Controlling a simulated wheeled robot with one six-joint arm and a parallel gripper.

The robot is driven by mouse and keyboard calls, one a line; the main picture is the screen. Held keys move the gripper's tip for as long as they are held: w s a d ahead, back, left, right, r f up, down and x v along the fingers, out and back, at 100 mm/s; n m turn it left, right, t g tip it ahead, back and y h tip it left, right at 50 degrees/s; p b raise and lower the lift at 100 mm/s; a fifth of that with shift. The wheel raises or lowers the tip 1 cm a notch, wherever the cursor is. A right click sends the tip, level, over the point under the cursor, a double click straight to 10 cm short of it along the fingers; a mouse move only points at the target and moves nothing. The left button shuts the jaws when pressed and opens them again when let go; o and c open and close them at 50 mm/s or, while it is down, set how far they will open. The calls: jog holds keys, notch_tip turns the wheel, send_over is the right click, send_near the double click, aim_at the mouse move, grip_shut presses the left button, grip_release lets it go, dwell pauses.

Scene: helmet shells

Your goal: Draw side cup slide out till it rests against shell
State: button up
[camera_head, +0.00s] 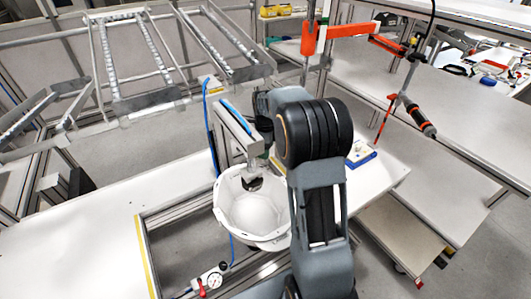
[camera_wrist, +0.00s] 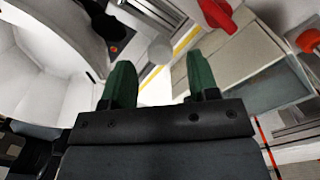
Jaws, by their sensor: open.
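The white helmet shell (camera_head: 248,214) sits open side up in a metal frame on the bench. A grey slide-like bar (camera_head: 236,132) with a blue strip reaches down to it, and a dark cup-like part (camera_head: 252,184) is at its lower end, inside the shell's rim. I cannot tell whether that part touches the shell, or whether it is the side cup. In the wrist view, the shell (camera_wrist: 40,75) fills the left, with a black part (camera_wrist: 97,18) above it. My gripper (camera_wrist: 160,72) is open and empty, its green fingers apart. The arm mostly hides it in the head view.
A gauge with a red handle (camera_head: 210,281) is on the frame's front. A blue tray (camera_head: 360,154) lies at the right of the bench. A hanging screwdriver (camera_head: 418,120) is further right. The bench's left part (camera_head: 70,240) is clear.

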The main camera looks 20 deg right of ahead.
jog(key=shift+f, duration=1.3)
jog(key=shift+c, duration=0.4)
grip_shut()
